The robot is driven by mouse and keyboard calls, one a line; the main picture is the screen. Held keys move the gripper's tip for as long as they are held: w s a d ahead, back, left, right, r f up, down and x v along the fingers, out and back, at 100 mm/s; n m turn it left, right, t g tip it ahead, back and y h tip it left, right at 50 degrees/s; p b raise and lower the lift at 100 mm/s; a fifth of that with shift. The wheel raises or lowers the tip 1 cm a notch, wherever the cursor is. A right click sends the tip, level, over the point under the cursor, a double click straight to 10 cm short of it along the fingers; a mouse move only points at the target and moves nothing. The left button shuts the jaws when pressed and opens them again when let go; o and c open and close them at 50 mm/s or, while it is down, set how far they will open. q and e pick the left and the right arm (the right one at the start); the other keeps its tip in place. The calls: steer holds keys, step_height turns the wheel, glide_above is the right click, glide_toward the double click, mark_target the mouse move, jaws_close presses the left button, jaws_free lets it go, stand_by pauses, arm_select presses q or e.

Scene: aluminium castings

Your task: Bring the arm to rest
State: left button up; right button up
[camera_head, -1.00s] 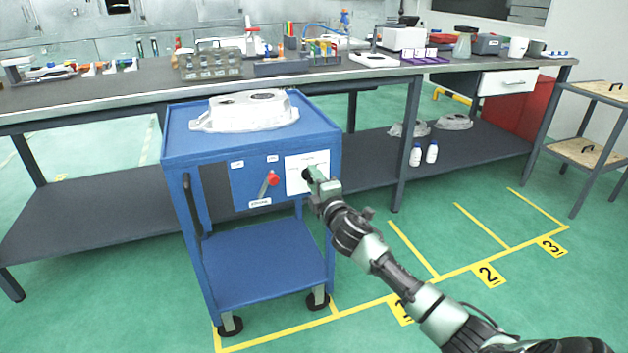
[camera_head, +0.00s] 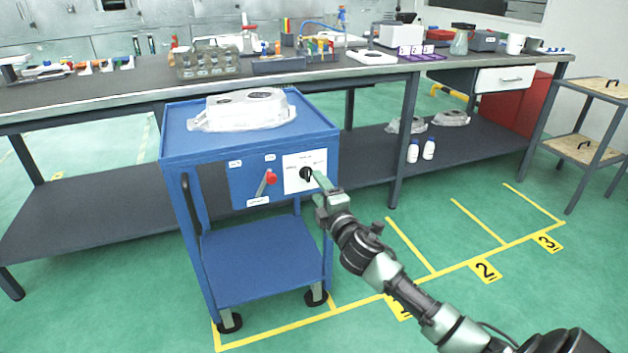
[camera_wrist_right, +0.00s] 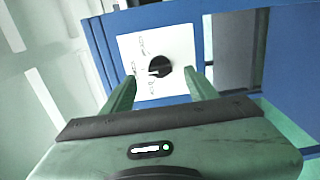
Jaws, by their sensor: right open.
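My right gripper (camera_head: 322,182) is in front of the blue cart's (camera_head: 262,283) front panel, beside the black knob (camera_head: 306,174) on its white plate (camera_head: 318,158). In the right wrist view the gripper (camera_wrist_right: 160,88) is open, with nothing between its fingers. The knob (camera_wrist_right: 159,66) shows beyond the fingertips, apart from them. My right arm reaches in from the lower right. My left gripper does not show.
A red-knobbed lever (camera_head: 271,178) sits left of the plate. An aluminium casting (camera_head: 243,110) lies on the cart's top. A long workbench (camera_head: 60,95) with lab items stands behind. Green floor with yellow numbered bays is free to the right.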

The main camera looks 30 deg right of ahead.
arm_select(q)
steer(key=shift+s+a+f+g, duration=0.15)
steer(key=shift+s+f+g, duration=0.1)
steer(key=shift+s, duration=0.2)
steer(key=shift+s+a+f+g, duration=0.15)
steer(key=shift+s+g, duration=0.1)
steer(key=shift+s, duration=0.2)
arm_select(e)
steer(key=shift+v, duration=1.05)
